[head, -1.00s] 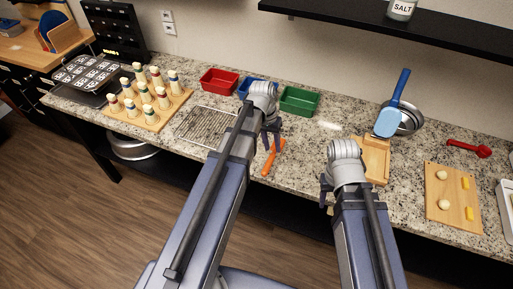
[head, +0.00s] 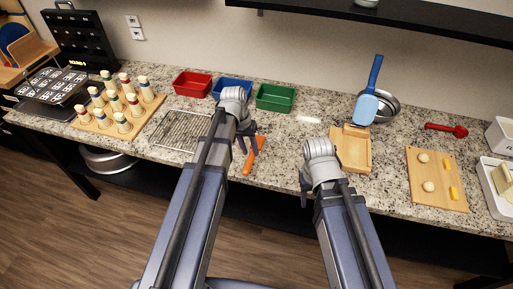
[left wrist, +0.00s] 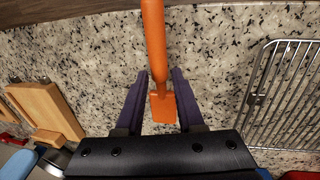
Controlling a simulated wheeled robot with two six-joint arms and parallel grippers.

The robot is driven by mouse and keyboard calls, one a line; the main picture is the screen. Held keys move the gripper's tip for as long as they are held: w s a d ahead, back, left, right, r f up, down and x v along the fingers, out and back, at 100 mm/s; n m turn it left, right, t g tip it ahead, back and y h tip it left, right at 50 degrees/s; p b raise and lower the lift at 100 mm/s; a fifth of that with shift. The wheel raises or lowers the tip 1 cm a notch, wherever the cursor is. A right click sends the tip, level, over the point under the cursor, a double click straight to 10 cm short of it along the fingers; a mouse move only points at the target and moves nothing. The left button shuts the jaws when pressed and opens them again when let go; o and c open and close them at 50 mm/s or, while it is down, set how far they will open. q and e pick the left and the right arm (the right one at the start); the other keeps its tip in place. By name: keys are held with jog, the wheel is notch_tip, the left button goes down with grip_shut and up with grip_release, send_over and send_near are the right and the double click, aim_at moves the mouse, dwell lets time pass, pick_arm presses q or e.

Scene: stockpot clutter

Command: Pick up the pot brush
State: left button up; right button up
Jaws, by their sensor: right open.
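An orange tool (head: 253,157) with a long handle and a flat head lies on the granite counter; it also shows in the left wrist view (left wrist: 155,45). A blue tool (head: 368,100) with a long handle and a broad light-blue head leans on a metal bowl (head: 388,107) at the back right. I cannot tell for sure which is the pot brush. My left gripper (head: 246,143) is open above the orange tool. In the left wrist view its fingers (left wrist: 159,78) are on either side of the tool, with gaps. My right gripper (head: 308,190) is open at the counter's front edge, apart from both tools.
Red (head: 193,84), blue (head: 232,88) and green (head: 275,97) bins stand at the back. A wire rack (head: 180,131) lies left of the orange tool. A wooden tray (head: 353,150) is behind my right gripper. A board (head: 437,180) and red scoop (head: 447,129) are at right.

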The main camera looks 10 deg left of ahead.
aim_at(251, 154)
pick_arm(q)
jog(key=f+b, duration=0.1)
jog(key=f, duration=0.1)
jog(key=f+b, duration=0.2)
jog(key=shift+d, duration=0.4)
jog(key=shift+r, duration=0.1)
grip_shut()
